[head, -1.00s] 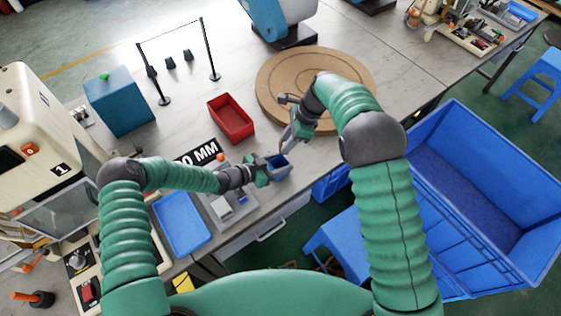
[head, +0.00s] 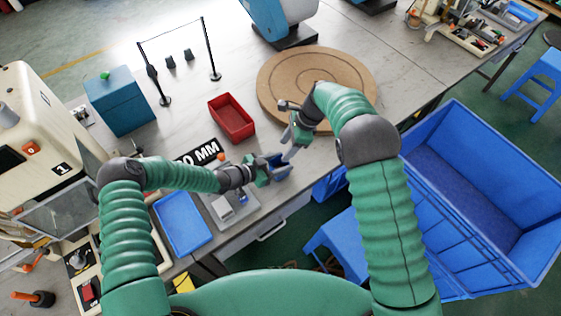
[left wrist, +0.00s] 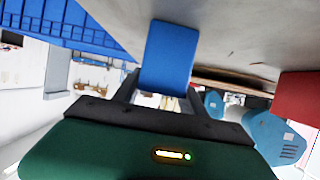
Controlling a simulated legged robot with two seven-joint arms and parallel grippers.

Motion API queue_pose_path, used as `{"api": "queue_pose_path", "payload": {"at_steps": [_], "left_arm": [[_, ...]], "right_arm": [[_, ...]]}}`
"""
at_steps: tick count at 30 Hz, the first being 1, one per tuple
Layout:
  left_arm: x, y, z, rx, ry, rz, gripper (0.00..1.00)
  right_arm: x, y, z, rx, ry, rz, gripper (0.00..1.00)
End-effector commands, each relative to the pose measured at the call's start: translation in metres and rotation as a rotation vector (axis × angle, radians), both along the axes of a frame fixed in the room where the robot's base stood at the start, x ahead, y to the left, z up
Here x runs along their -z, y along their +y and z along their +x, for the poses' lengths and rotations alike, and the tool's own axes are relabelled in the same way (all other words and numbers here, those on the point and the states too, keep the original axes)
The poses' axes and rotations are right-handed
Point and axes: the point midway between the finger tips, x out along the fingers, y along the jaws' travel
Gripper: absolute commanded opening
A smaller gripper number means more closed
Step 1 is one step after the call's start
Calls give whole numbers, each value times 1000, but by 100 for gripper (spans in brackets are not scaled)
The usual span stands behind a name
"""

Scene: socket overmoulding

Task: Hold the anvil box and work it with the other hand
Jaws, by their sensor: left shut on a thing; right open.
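In the left wrist view the box shows as a plain blue face (left wrist: 168,55) between the fingers of my left gripper (left wrist: 160,92). My right gripper (head: 290,152) is open, with its fingertips close above the box. The head view is too small to tell whether they touch it. The inside of the box is mostly hidden by the grippers.
A red bin (head: 232,119) and a round wooden board (head: 270,88) lie behind the grippers on the grey table. A blue tray (head: 182,222) and a grey fixture (head: 232,206) are at the front left. A large blue crate (head: 480,200) stands on the right.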

Motion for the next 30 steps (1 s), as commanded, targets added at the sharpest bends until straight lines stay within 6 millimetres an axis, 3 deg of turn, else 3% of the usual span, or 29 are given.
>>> {"api": "queue_pose_path", "payload": {"at_steps": [5,12,18,30], "left_arm": [[0,1,0,-1,0,1,9],[0,1,0,-1,0,1,9],[0,0,0,-1,0,0,9],[0,0,0,-1,0,0,9]], "right_arm": [[-17,-7,2,2,-4,0,52],[-74,-30,4,2,-5,1,52],[-105,-43,5,0,-1,1,52],[-110,-45,5,0,0,0,52]]}}
